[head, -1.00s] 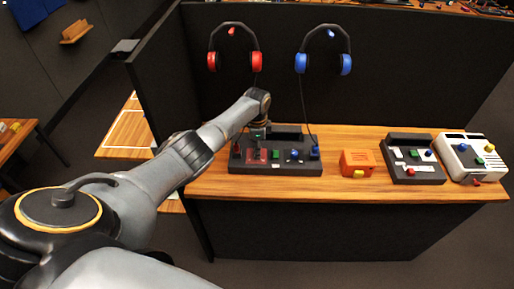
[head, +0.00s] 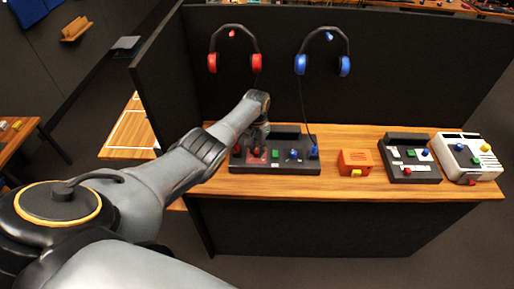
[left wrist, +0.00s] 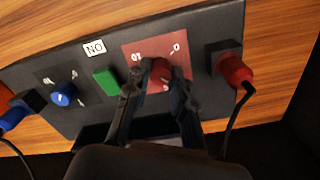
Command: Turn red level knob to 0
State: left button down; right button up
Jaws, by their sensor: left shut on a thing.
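The red level knob (left wrist: 159,73) sits on a red square (left wrist: 137,50) of the dark control panel (left wrist: 202,28). It also shows in the head view (head: 256,151). The wrist view is upside down; the marks 10 and 0 show on the red square, one on each side of the knob. My left gripper (left wrist: 161,78) is shut on the red knob, with a finger on each side of it. Its fingers partly hide the knob, and I cannot read the knob's exact pointing. My right gripper is in neither view.
A red plug (left wrist: 234,70) with a cable stands beside the red square. A green button (left wrist: 106,81) and a blue knob (left wrist: 63,94) are on the other side. An orange box (head: 355,162) and other panels stand further right. Headphones hang on the dark wall behind.

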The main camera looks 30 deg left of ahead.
pick_arm(q)
jog(key=n, duration=0.4)
jog(key=shift+w+r+n+p, duration=0.1)
jog(key=shift+n+p, duration=0.2)
jog(key=n, duration=0.3)
jog(key=shift+a+n, duration=0.1)
jog(key=shift+n, duration=0.3)
jog(key=n, duration=0.4)
jog(key=shift+p, duration=0.4)
jog(key=n, duration=0.4)
jog(key=shift+n, duration=0.6)
jog(key=c, duration=1.1)
grip_release()
jog(key=shift+c, duration=0.2)
